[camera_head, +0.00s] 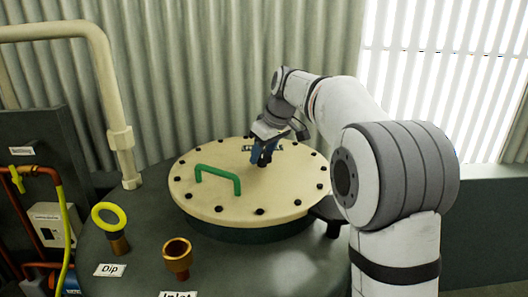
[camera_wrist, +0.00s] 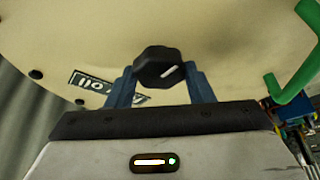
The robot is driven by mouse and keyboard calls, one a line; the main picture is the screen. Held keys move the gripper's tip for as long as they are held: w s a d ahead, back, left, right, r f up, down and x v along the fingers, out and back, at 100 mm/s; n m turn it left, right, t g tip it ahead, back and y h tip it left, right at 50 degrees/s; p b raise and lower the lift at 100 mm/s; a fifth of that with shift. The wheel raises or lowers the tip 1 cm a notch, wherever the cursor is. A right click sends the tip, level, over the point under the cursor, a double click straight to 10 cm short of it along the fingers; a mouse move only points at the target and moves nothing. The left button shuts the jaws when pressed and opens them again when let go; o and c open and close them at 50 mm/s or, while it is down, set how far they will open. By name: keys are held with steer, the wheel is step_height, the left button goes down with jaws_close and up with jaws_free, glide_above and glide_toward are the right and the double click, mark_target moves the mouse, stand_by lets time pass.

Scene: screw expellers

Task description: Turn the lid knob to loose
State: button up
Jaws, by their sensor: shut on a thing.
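The lid knob (camera_wrist: 160,67) is black with a white pointer mark, and shows in the wrist view between my two blue fingers. It sits on the round cream lid (camera_head: 205,204) of the tank. My gripper (camera_head: 263,158) is over the back middle part of the lid, pointing down. In the wrist view my gripper (camera_wrist: 160,88) is shut on the knob, one finger on each side. The white mark points to the upper right in that view. In the head view the knob is hidden by my fingers.
A green handle (camera_head: 219,178) rises from the lid left of my gripper. Bolts ring the lid's edge. A yellow dip ring (camera_head: 108,216) and a brass inlet (camera_head: 177,258) stand on the tank top in front. A cream pipe (camera_head: 105,80) rises at the left.

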steer(key=o, duration=1)
steer(key=shift+c, duration=0.2)
steer(key=b+v, duration=0.1)
steer(key=v, duration=0.7)
